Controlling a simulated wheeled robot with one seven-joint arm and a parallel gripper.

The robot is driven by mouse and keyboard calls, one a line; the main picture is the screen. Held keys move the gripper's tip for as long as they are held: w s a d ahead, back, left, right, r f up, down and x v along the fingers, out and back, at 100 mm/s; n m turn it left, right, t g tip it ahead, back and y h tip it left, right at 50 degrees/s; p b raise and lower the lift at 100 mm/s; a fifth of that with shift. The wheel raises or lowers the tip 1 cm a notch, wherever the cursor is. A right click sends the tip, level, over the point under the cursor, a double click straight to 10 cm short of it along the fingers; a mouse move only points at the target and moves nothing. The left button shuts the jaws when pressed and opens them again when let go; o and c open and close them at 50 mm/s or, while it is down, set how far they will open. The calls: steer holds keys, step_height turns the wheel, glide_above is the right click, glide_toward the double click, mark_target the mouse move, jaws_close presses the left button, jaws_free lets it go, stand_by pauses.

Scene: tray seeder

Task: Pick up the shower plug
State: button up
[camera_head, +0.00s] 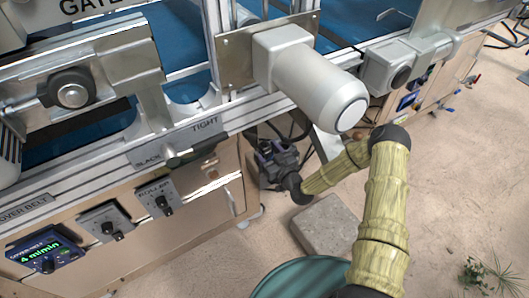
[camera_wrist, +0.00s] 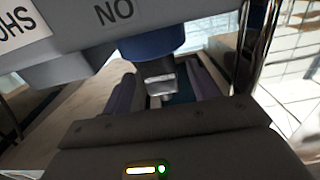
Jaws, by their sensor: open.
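My gripper (camera_head: 277,158) is low beside the machine's front, under its edge and near a leg. In the wrist view my gripper (camera_wrist: 161,84) is open, with one dark finger on each side. A blue round fitting (camera_wrist: 152,42) with a pale metal block (camera_wrist: 160,84) below it shows between and beyond the fingers. It looks like the shower plug, but I cannot be sure. Whether the fingers touch it I cannot tell. In the head view I cannot make out the plug; the gripper and machine cover that spot.
A grey box with a "NO" label (camera_wrist: 115,14) hangs close above the fingers. A shiny metal post (camera_wrist: 256,45) stands at the right. In the head view, a grey motor (camera_head: 305,75) juts out above, a concrete slab (camera_head: 327,226) lies below, and open floor (camera_head: 455,170) spreads to the right.

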mark_target(262, 144)
steer(key=b+x, duration=0.1)
steer(key=x, duration=0.2)
steer(key=shift+w+a, duration=0.2)
steer(key=shift+w, duration=0.1)
steer(key=shift+s+d, duration=0.1)
steer(key=shift+d, duration=0.1)
steer(key=shift+a, duration=0.15)
steer(key=shift+s+a, duration=0.1)
steer(key=shift+c, duration=0.9)
steer(key=c, duration=1)
steer(key=shift+o, duration=0.2)
steer(key=shift+r, duration=0.1)
